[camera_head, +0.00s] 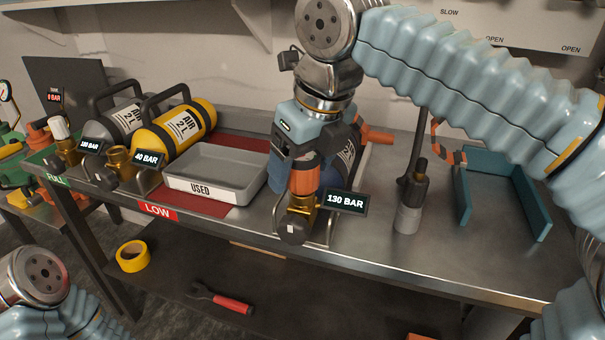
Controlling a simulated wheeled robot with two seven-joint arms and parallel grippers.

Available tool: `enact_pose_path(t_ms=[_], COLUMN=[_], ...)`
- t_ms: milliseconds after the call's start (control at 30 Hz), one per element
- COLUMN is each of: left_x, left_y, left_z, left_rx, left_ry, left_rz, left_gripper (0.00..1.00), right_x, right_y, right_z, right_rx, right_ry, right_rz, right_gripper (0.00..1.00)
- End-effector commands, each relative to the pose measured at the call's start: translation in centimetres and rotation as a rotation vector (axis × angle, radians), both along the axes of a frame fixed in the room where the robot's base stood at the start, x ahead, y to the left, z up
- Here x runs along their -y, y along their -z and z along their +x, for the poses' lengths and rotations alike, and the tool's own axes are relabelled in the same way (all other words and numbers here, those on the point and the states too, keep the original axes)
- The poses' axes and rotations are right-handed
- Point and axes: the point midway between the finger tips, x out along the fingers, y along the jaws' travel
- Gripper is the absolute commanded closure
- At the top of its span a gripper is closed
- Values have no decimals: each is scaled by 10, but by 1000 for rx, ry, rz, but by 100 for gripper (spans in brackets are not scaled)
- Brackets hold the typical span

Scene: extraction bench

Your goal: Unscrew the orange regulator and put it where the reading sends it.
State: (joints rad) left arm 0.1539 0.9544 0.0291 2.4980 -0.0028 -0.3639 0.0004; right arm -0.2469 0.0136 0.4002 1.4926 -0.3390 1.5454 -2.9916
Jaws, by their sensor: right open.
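The orange regulator knob (304,179) sits upright on a brass valve body (301,201) at the front of the bench. A small dark display (345,202) beside it reads 130 BAR. A dark blue cylinder (346,160) lies behind it, mostly hidden by my right arm. My right gripper (302,166) points down from above, right over the orange knob, with open jaws around or just above its top; contact cannot be told. My left arm shows at the lower left, but its gripper is out of view.
A grey tray labelled USED (214,170) stands left on a red mat marked LOW (158,211). Yellow (180,132) and grey (121,117) cylinders lie beyond, near a green FULL strip (56,180). A dark-topped bottle (411,200) and teal frame (535,200) stand right.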

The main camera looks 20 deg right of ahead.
Motion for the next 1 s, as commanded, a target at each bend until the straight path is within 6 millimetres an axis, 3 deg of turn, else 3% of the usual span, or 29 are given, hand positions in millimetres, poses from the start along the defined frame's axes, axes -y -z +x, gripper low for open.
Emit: enact_pose_path(t_ms=[167, 1000], left_x=[0, 0], left_y=[0, 0], left_z=[0, 0], left_rx=[0, 0], left_ry=[0, 0], left_rz=[0, 0], left_gripper=[24, 24], right_x=[-1, -1], right_y=[0, 0], right_z=[0, 1], right_rx=[0, 0], right_ry=[142, 1384], right_rz=[-1, -4], right_gripper=[21, 21])
